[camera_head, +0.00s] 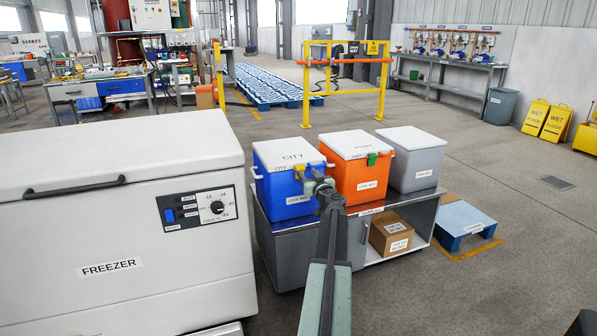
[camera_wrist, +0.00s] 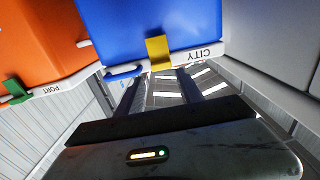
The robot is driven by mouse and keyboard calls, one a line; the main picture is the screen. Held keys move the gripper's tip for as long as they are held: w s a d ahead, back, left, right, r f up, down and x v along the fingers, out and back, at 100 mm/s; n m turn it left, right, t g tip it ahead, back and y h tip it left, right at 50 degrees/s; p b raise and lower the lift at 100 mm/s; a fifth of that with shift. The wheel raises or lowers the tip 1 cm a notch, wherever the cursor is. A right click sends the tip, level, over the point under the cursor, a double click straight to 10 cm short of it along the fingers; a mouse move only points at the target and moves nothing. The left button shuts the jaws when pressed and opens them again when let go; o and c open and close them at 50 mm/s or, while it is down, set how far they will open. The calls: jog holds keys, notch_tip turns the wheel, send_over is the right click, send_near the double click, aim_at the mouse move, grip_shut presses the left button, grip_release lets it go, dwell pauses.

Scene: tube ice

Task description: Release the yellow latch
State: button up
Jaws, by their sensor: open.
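The yellow latch (camera_head: 299,171) is on the front of the blue cool box (camera_head: 287,210), just below its white lid (camera_head: 285,152) marked CITY. In the wrist view the picture is turned over, and the yellow latch (camera_wrist: 159,52) lies across the lid edge against the blue wall. My gripper (camera_head: 312,178) is close in front of the blue box, by the right side of the latch in the head view. In the wrist view my gripper (camera_wrist: 158,84) is open and empty, its two dark fingers pointing toward the latch. I cannot tell whether they touch it.
An orange cool box (camera_head: 360,178) with a green latch (camera_head: 372,159) and a grey box (camera_head: 414,165) stand to the right on the same metal bench (camera_head: 357,212). A white freezer (camera_head: 120,215) stands close on the left. A cardboard box (camera_head: 391,235) sits on the lower shelf.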

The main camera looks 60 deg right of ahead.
aim_at(301, 168)
jog(key=x, duration=0.5)
jog(key=shift+w, duration=0.25)
jog(key=shift+a, duration=0.1)
jog(key=c, duration=0.8)
jog(key=shift+a, duration=0.1)
grip_shut()
jog(key=f+t+h+b, duration=0.1)
jog(key=t+b, duration=0.1)
jog(key=b, duration=0.4)
jog(key=s+a+f+t+h+b, duration=0.1)
jog(key=t+h+b, duration=0.1)
jog(key=b, duration=0.4)
jog(key=s+f+t+h+b, duration=0.1)
jog(key=t+b, duration=0.1)
jog(key=b, duration=0.4)
jog(key=shift+s+a+f+h, duration=0.1)
jog(key=shift+a+f+h, duration=0.05)
jog(key=shift+h, duration=0.25)
jog(key=shift+s, duration=0.1)
